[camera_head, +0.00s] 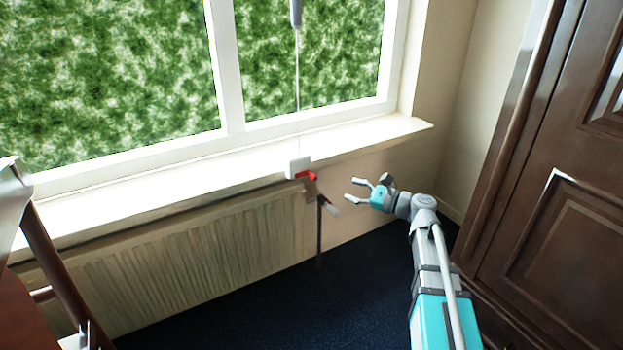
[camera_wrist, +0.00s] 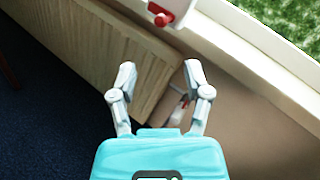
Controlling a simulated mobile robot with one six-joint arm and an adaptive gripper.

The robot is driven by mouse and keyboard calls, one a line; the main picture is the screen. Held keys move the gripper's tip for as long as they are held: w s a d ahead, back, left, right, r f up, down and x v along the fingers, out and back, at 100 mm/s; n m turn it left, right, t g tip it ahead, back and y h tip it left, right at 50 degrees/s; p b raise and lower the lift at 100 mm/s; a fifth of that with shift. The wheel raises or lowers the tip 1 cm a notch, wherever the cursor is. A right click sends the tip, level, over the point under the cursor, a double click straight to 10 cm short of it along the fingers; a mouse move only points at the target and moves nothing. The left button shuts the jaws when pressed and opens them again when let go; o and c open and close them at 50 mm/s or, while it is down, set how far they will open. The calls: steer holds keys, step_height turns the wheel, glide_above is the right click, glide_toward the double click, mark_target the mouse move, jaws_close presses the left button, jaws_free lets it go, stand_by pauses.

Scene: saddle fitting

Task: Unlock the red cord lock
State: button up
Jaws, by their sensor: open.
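The red cord lock (camera_head: 306,175) is a small red lever on a white housing (camera_head: 298,164) at the front edge of the window sill. A thin cord (camera_head: 297,90) runs straight up from the housing to a grey handle (camera_head: 296,14). My gripper (camera_head: 356,190) is open and empty, to the right of the lock and slightly lower in the picture, apart from it. In the wrist view, the red lever (camera_wrist: 162,18) and white housing (camera_wrist: 178,8) show at the top, beyond the open fingers (camera_wrist: 158,75).
A radiator (camera_head: 180,255) stands below the white window sill (camera_head: 370,136). A wooden cabinet (camera_head: 545,200) is at the right. Dark blue carpet (camera_head: 260,315) lies clear below.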

mark_target(315, 179)
steer(key=x, duration=1.3)
jaws_close()
steer(key=shift+s+a, duration=0.1)
steer(key=shift+a, duration=0.35)
steer(key=shift+d, duration=0.35)
